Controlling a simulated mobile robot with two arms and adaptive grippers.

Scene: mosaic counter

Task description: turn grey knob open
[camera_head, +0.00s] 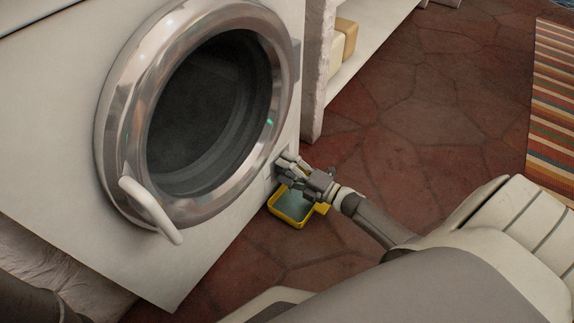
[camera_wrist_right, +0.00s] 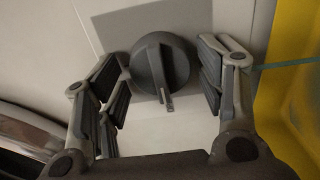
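The grey knob (camera_wrist_right: 161,66) is on the white front panel of the washing machine (camera_head: 60,130). It is round with a raised bar across it, and the bar points down and slightly right in the right wrist view. My right gripper (camera_wrist_right: 163,85) is open, with one finger on each side of the knob and gaps visible between. In the head view my right gripper (camera_head: 287,165) is at the lower right corner of the machine and hides the knob. My left gripper is not in view; only a dark part shows at the lower left.
A yellow tray (camera_head: 272,208) lies on the floor below my right gripper, and its yellow side (camera_wrist_right: 290,90) shows close by in the wrist view. The round door has a white handle (camera_head: 150,210). A shelf (camera_head: 372,45) stands right of the machine.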

